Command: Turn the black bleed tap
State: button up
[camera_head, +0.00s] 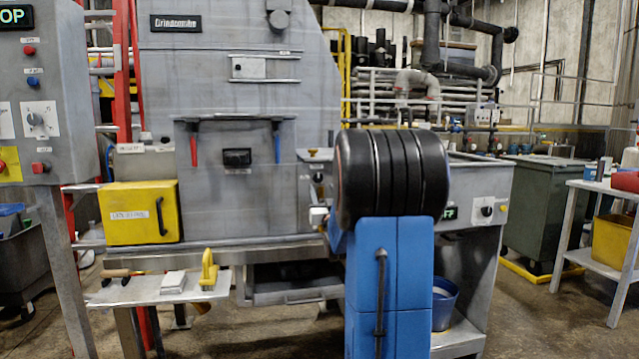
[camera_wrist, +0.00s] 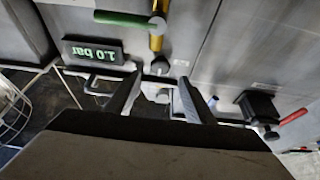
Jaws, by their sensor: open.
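My gripper (camera_wrist: 160,88) is open in the wrist view, with its two dark fingers pointing at the grey machine front. A small pale fitting (camera_wrist: 155,92) shows between the fingers, and a dark round fitting (camera_wrist: 160,66) is just beyond it, below a brass pipe (camera_wrist: 156,38). A dark bar (camera_wrist: 98,88), possibly the black bleed tap's handle, lies beside the left finger; I cannot tell whether they touch.
A green lever (camera_wrist: 122,18) and a 1.0 bar display (camera_wrist: 93,52) sit close by. A black box (camera_wrist: 258,106) and red handle (camera_wrist: 293,117) are to the right. The head view shows a yellow box (camera_head: 138,228) and a tool shelf (camera_head: 150,293).

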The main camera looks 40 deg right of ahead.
aim_at(319, 178)
jog(key=shift+x, duration=3)
jog(key=c, duration=1)
